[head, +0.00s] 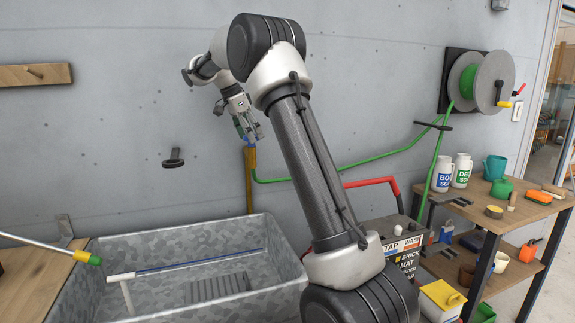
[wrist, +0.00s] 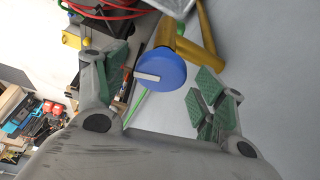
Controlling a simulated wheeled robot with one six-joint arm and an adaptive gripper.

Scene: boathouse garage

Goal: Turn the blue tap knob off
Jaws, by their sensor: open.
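The blue tap knob (wrist: 162,75) is round, with a white bar across its face that lies nearly level in the wrist view. It sits on a brass tap body (wrist: 195,45). My gripper (wrist: 166,70) is open, with one green-padded finger on each side of the knob. I see gaps between the pads and the knob, and no clear contact. In the head view my gripper (head: 246,129) is at the top of the brass standpipe (head: 250,180) by the wall. There the knob shows only as small blue patches, partly hidden by the fingers.
A galvanised trough (head: 105,254) stands below the tap. A green hose (head: 385,155) runs from the standpipe along the wall to a hose reel (head: 468,82). A wooden bench (head: 538,209) with bottles and cups stands at the right. A black wall hook (head: 173,160) is left of the tap.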

